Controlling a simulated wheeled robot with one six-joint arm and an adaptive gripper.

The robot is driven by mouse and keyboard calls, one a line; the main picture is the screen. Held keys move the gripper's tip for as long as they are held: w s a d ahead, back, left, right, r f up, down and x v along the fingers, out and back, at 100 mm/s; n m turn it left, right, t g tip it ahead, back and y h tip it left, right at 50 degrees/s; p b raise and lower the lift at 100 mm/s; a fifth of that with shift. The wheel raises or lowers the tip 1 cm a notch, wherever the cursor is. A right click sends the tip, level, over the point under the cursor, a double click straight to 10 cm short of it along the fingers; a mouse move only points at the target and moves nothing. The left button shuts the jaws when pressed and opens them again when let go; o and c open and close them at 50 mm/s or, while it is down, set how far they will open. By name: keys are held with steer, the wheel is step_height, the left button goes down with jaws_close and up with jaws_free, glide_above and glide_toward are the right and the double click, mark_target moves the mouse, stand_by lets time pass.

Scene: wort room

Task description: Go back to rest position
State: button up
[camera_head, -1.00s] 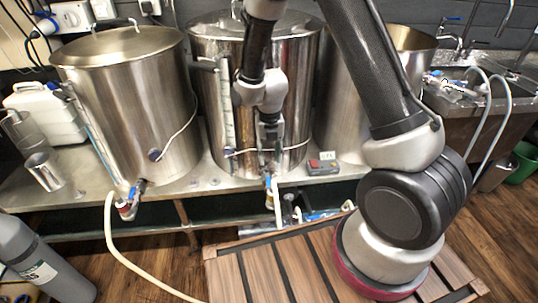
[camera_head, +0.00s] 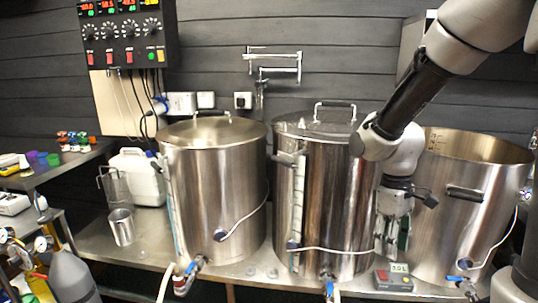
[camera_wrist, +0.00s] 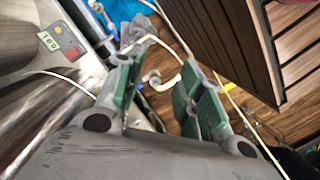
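My gripper (camera_head: 392,250) hangs pointing down in front of the gap between the middle kettle (camera_head: 325,215) and the open right kettle (camera_head: 455,205). In the wrist view its two green-padded fingers (camera_wrist: 166,72) stand apart with nothing held between them. The floor and a pale hose show beyond the fingers.
The lidded left kettle (camera_head: 215,190), a white jug (camera_head: 140,175) and a steel cup (camera_head: 121,228) stand on the bench (camera_head: 100,245). A control panel (camera_head: 125,35) hangs on the wall. A wooden slatted surface (camera_wrist: 220,40) shows in the wrist view. A grey cylinder (camera_head: 72,275) stands at front left.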

steer(key=s+d+r+m+t, duration=0.3)
steer(key=s+r, duration=0.2)
steer(key=r, duration=0.3)
steer(key=s+d+r+m+t, duration=0.3)
steer(key=s+d+r+m, duration=0.1)
steer(key=r, duration=0.3)
steer(key=shift+s+d+r+y, duration=0.3)
steer(key=shift+s+r, duration=0.05)
steer(key=shift+s, duration=0.2)
